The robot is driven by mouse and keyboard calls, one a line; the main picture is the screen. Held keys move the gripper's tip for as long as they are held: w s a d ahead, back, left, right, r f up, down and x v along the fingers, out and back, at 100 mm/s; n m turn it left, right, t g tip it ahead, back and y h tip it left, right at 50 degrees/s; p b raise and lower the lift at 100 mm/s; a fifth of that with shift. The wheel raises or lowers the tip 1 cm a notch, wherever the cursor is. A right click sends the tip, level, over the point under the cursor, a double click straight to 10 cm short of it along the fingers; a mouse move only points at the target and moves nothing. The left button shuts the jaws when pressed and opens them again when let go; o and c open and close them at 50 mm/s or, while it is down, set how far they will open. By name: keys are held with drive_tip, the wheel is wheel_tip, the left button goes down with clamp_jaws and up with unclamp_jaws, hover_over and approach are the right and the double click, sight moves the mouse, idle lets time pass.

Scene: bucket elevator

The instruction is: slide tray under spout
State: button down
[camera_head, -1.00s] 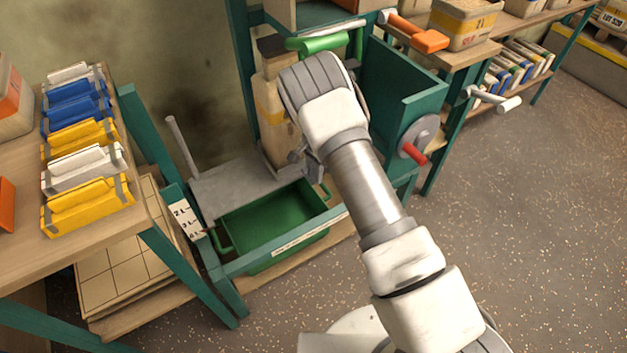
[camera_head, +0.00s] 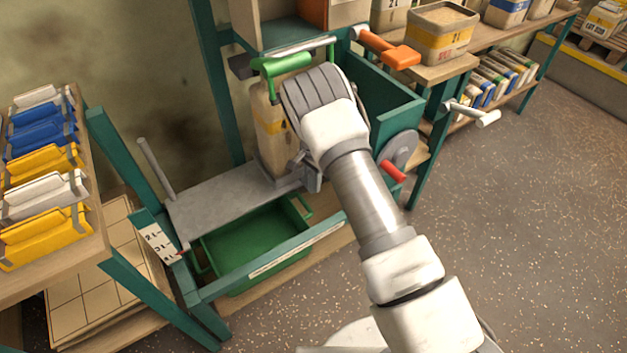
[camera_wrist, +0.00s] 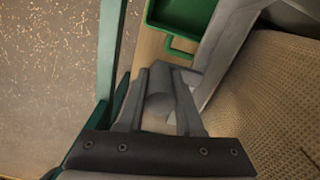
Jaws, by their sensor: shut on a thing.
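The flat grey tray (camera_head: 225,200) lies in the green frame, with an upright grey rod (camera_head: 157,170) at its left end. A tan sack with a yellow band (camera_head: 272,130) stands on the tray's right part, below the green handle (camera_head: 281,66). The spout itself cannot be made out; the sack's top is partly hidden. My gripper (camera_head: 305,172) is at the tray's right end, partly hidden by my arm. In the wrist view its fingers (camera_wrist: 160,100) are on either side of a grey round knob (camera_wrist: 160,104), with woven sack cloth (camera_wrist: 270,110) close on the right.
A green bin (camera_head: 255,245) sits below the tray, behind a labelled front rail (camera_head: 297,250). A red-handled wheel (camera_head: 398,155) and an orange lever (camera_head: 392,50) are on the right. A shelf with coloured packets (camera_head: 40,180) stands left. The floor at right is clear.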

drive_tip(key=shift+w+d+r, duration=0.1)
drive_tip(key=shift+w+d, duration=0.15)
drive_tip(key=shift+d, duration=0.05)
drive_tip(key=c, duration=0.6)
unclamp_jaws()
drive_tip(key=shift+s, duration=0.1)
drive_tip(key=shift+s+a, duration=0.1)
drive_tip(key=shift+a, duration=0.1)
